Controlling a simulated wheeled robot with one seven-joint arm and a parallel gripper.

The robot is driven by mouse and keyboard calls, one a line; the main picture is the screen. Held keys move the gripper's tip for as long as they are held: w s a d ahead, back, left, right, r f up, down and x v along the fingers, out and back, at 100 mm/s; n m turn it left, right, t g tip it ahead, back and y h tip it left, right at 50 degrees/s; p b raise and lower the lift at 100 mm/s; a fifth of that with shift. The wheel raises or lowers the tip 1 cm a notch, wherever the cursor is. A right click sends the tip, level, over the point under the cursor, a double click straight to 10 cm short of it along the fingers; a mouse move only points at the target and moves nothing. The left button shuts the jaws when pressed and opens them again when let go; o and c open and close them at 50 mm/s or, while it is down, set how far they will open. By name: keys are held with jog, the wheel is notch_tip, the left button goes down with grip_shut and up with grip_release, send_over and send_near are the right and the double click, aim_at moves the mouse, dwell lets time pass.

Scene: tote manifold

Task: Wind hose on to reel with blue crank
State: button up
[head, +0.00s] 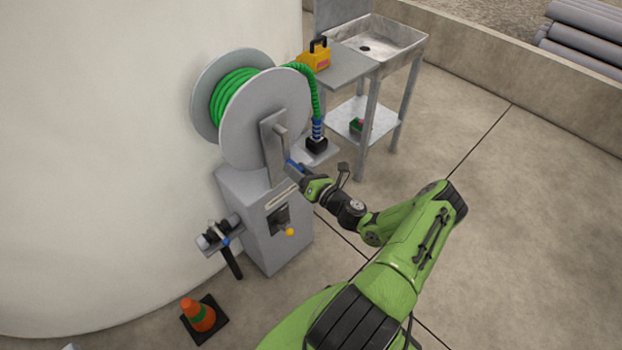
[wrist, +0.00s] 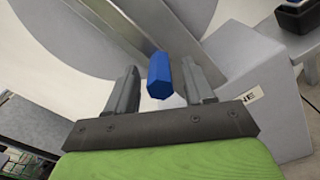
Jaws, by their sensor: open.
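The hose reel (head: 262,122) has two grey discs and stands on a grey cabinet (head: 255,215). Green hose (head: 232,90) is wound between the discs, and a length runs over to the right and down to a blue fitting on a black block (head: 317,143). The blue crank handle (wrist: 160,75) sits between my gripper's two open fingers (wrist: 162,88) in the wrist view, with gaps on both sides. In the head view my gripper (head: 296,172) is at the lower end of the grey crank arm (head: 273,142), and mostly hides the blue handle.
A steel sink table (head: 372,50) with a yellow box (head: 316,55) stands behind, right of the reel. A yellow-knobbed lever (head: 289,231) is on the cabinet front. A bracket with a black-handled tool (head: 220,235) is at its left; an orange cone (head: 198,315) stands below. Floor at right is clear.

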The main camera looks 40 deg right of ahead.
jog(key=s+p, duration=0.1)
jog(key=s, duration=1.3)
jog(key=shift+s+d+p, duration=0.2)
jog(key=shift+s+p, duration=0.1)
jog(key=shift+p, duration=0.1)
